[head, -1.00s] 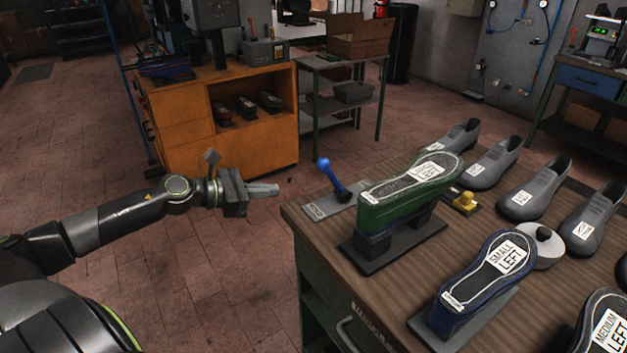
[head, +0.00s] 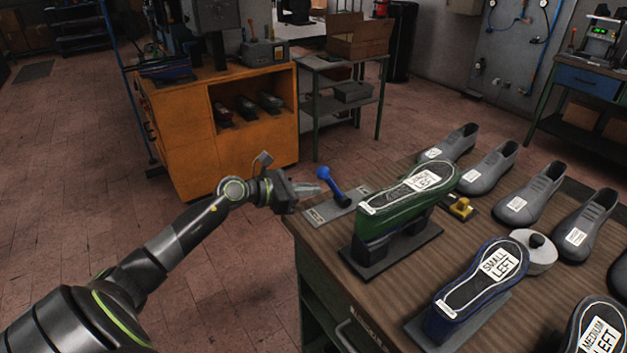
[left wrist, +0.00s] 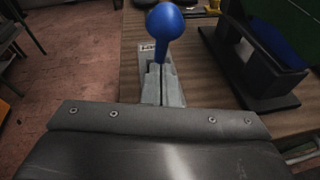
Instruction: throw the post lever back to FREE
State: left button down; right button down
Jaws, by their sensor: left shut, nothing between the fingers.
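The post lever (head: 333,186) has a blue ball knob and stands tilted up and to the left in the head view, on a grey labelled plate (head: 318,215) at the bench's near left corner. In the left wrist view the blue knob (left wrist: 165,21) shows just beyond my fingertips. My left gripper (head: 312,189) is shut and empty, its tips close to the left of the lever. I cannot tell whether they touch it. The label on the plate is partly hidden and too small to read. The green last (head: 408,192) stands on its black post beside the lever. My right gripper is not in view.
An orange cabinet (head: 180,135) stands behind. The floor left of the bench is open.

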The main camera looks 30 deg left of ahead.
pick_arm(q)
jog(key=shift+w+d+r, duration=0.3)
jog(key=shift+w+d, duration=0.05)
jog(key=shift+w, duration=0.15)
jog(key=shift+r+p, duration=0.1)
jog(key=shift+p, duration=0.2)
